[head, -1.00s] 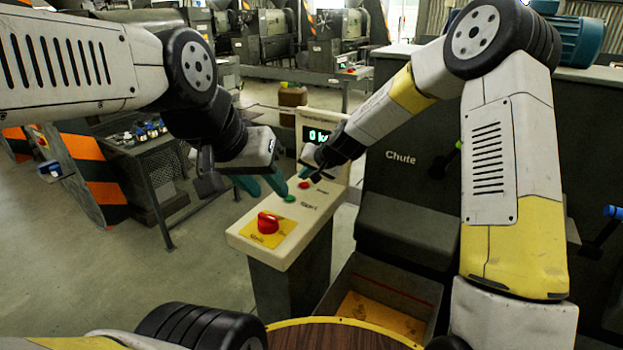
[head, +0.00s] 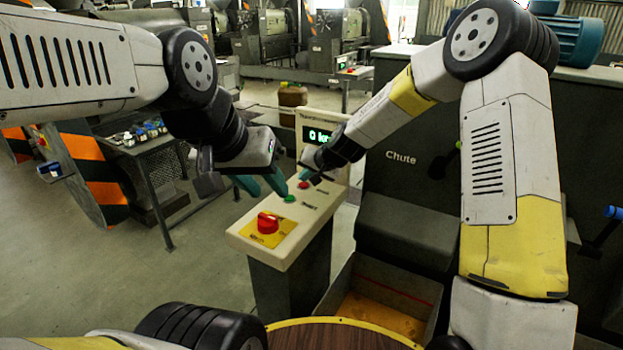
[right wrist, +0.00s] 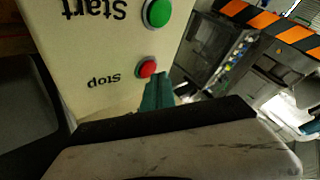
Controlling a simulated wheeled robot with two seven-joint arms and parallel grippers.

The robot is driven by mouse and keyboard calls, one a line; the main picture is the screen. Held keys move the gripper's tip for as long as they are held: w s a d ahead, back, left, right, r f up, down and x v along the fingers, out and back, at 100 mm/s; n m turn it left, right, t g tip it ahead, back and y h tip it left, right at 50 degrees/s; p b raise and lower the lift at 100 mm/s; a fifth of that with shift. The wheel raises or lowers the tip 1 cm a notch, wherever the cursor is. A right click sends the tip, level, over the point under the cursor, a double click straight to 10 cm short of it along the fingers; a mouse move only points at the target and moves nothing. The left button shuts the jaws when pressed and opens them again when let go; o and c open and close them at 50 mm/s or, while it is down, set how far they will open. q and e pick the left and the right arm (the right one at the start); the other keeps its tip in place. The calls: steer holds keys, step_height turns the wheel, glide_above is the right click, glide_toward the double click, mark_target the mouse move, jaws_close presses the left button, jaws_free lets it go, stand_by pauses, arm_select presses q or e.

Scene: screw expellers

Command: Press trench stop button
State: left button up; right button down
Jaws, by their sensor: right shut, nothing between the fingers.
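The red stop button (head: 303,184) is on the sloped cream panel (head: 244,236) of a pedestal, behind the green start button (head: 290,198). In the right wrist view the stop button (right wrist: 147,68) shows beside the printed word "Stop", with the green button (right wrist: 157,12) above it. My right gripper (right wrist: 156,92) is shut and empty; its teal fingertips are right at the stop button's edge. I cannot tell whether they touch it. My left gripper (head: 262,186) has its teal fingers spread apart and empty, left of the green button.
A display (head: 318,135) stands behind the buttons. A dark chute (head: 401,175) is to the right, above an open bin (head: 342,288) holding orange material. Floor left of the pedestal is clear.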

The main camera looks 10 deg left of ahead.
mark_target(306, 186)
steer(key=shift+f, duration=0.6)
stand_by(0.8)
steer(key=shift+r, duration=0.9)
steer(key=shift+r, duration=2.5)
